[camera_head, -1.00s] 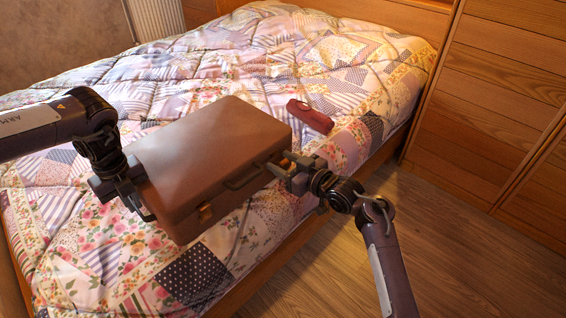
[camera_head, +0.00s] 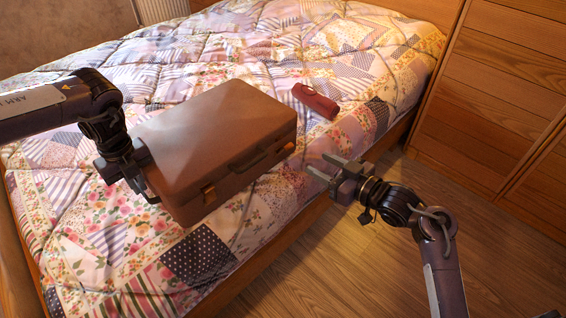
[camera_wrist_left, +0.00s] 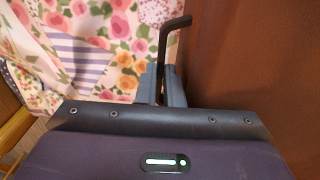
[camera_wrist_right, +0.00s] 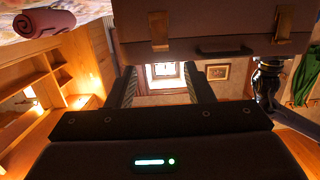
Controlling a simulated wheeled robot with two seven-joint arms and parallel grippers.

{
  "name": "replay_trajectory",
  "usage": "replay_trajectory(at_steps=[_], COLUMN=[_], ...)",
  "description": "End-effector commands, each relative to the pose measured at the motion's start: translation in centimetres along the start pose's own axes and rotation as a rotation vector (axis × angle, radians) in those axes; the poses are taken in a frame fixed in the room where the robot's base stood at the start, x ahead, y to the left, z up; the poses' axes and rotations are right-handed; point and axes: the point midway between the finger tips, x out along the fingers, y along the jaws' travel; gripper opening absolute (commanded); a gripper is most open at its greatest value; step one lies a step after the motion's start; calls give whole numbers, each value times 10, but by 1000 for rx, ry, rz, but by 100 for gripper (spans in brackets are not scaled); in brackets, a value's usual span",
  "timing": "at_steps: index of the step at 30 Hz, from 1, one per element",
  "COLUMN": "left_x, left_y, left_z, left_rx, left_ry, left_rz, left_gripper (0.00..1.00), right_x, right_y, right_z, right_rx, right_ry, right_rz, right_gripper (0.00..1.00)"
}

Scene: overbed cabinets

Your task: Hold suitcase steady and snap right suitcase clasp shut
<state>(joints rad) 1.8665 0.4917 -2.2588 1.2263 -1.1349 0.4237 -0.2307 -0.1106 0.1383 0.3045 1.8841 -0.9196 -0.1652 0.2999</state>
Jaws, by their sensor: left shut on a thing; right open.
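The brown suitcase (camera_head: 215,135) lies flat on the bed with its lid down. Its front has a dark handle (camera_head: 262,160), a left clasp (camera_head: 209,194) and a right clasp (camera_head: 289,149), both brass-coloured. The right clasp also shows in the right wrist view (camera_wrist_right: 159,30); I cannot tell whether it is fully latched. My left gripper (camera_head: 146,190) is at the suitcase's left side, shut on a dark bent side handle (camera_wrist_left: 172,38). My right gripper (camera_head: 321,170) is open and empty, off the front right corner, apart from the clasp and pointing toward it.
A rolled red item (camera_head: 315,101) lies on the patchwork quilt (camera_head: 200,262) behind the suitcase's right end. The bed's wooden edge (camera_head: 270,237) runs below the suitcase front. Wooden cabinets (camera_head: 500,90) stand at right. The floor (camera_head: 370,275) between is clear.

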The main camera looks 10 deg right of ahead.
Motion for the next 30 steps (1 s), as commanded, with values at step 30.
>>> replay_trajectory(at_steps=[30], left_x=[-1], left_y=[0], left_z=[0], left_rx=[0], left_ry=[-1], left_rz=[-1], left_gripper=[0], right_x=[59], right_y=[0], right_z=[10], right_rx=[3], right_ry=[146], right_rz=[-1], right_gripper=[47])
